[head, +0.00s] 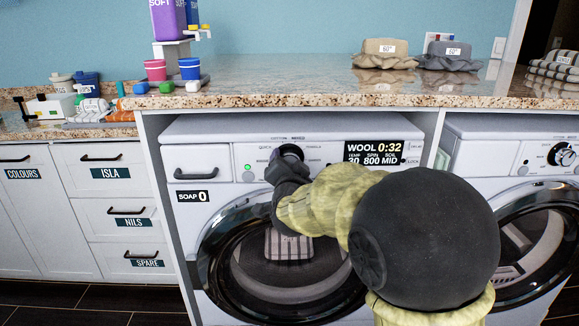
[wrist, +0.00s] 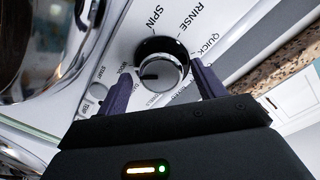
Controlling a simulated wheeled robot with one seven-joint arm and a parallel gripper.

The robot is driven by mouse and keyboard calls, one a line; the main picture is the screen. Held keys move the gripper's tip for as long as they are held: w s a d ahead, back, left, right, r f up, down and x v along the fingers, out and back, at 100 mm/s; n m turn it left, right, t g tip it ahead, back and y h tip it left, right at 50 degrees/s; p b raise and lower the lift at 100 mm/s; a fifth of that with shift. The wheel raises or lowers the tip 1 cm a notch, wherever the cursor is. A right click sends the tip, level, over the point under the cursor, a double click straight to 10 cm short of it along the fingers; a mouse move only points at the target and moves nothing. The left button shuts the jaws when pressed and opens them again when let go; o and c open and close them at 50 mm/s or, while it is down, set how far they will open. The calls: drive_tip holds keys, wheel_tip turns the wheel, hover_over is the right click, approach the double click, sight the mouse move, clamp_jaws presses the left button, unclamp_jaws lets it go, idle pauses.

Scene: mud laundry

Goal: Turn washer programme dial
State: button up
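The washer (head: 220,132) stands under the counter, its display (head: 374,152) reading WOOL 0:32, 30, 800, MID. Its programme dial (head: 291,151) is partly hidden behind my gripper (head: 289,163) in the head view. In the wrist view the dial (wrist: 160,68) is a silver knob with a dark ring and a short dark mark toward its lower left. SPIN and RINSE labels show around it. My gripper (wrist: 163,80) has its two fingers on either side of the dial, spread apart. A small gap shows at the left finger; contact at the right finger is unclear.
A green-lit button (head: 248,168) sits left of the dial, and a soap drawer (head: 202,160) farther left. The granite counter edge (head: 300,101) overhangs above the panel. A second machine (head: 480,160) stands at right. My arm covers part of the round door (head: 215,250).

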drive_tip(key=shift+s, duration=0.1)
drive_tip(key=s+p, duration=0.2)
drive_tip(key=s, duration=1.5)
drive_tip(key=shift+d+r, duration=0.25)
drive_tip(key=shift+r, duration=0.2)
drive_tip(key=s+d+f+n+g+y, duration=0.1)
drive_tip(key=d+f+n+g, duration=0.25)
drive_tip(key=f, duration=0.35)
drive_tip(key=s+d+f+n+g, duration=0.1)
drive_tip(key=d+f+n+g, duration=0.1)
drive_tip(key=f+g, duration=0.35)
drive_tip(key=s+d+f+n+g+h, duration=0.1)
drive_tip(key=s+d+f+n+g, duration=0.1)
drive_tip(key=s+d+f+g, duration=0.6)
wheel_tip(320, 180, up, 32)
drive_tip(key=s+d+t+p, duration=0.1)
drive_tip(key=t+p, duration=0.1)
drive_tip(key=p, duration=3.2)
drive_tip(key=shift+s, duration=0.35)
